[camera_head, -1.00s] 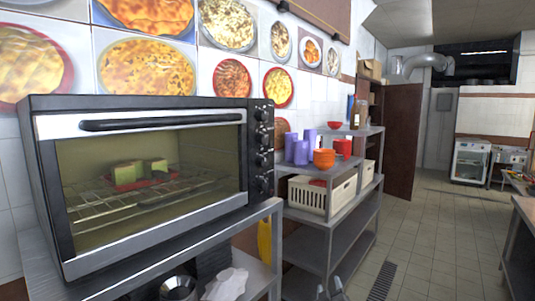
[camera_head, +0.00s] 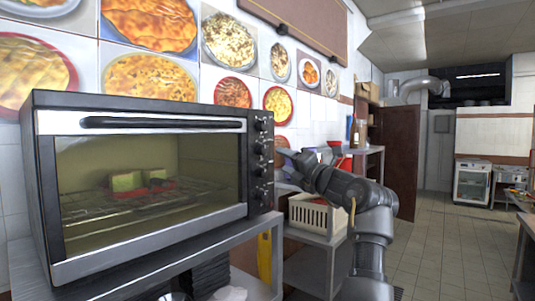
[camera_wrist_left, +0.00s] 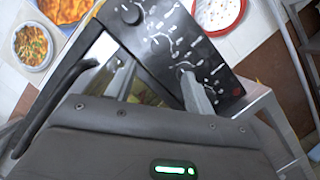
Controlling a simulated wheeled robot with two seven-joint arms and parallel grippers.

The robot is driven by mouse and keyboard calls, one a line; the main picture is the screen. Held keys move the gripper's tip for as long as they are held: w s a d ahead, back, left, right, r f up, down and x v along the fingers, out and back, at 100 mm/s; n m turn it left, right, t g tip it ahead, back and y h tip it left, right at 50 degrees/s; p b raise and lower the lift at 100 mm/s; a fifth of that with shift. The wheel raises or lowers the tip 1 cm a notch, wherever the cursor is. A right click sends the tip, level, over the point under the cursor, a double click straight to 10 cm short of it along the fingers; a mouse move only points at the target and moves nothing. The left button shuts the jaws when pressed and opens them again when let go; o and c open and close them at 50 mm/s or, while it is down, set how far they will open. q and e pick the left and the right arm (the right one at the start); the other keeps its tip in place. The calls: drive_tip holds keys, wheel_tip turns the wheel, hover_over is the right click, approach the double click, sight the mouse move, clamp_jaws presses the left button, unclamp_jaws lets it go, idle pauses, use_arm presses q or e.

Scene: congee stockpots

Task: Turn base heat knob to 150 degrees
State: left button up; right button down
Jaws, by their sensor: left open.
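The black toaster oven (camera_head: 145,125) stands on a metal shelf with its door shut. Its control panel (camera_head: 261,180) carries a column of round black knobs, and I cannot tell which one is the base heat knob. My left gripper (camera_head: 284,162) is in front of the panel beside the lower knobs, with the arm reaching from the right of the oven. In the left wrist view, the open fingers (camera_wrist_left: 160,85) are over the panel with white dial markings. One knob (camera_wrist_left: 131,14) shows clear of the fingers; the area between and behind them is partly hidden. My right gripper is not in view.
Green pieces on a red dish (camera_head: 140,184) sit on the oven rack inside. A white crate (camera_head: 318,213) and a shelf with cups stand right of the oven, partly behind my arm. The tiled floor (camera_head: 450,240) further right is clear.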

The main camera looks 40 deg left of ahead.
sight(264, 151)
use_arm(q)
drive_tip(key=p+x, duration=0.2)
drive_tip(key=x, duration=0.6)
drive_tip(key=shift+w+a+r, duration=0.1)
drive_tip(key=shift+a, duration=0.2)
drive_tip(key=shift+w+a+p, duration=0.1)
drive_tip(key=shift+a+p, duration=0.2)
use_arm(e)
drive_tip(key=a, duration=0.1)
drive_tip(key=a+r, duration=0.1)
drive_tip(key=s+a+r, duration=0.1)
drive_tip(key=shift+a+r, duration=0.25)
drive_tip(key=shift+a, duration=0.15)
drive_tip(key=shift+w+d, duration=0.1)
use_arm(q)
drive_tip(key=c, duration=1)
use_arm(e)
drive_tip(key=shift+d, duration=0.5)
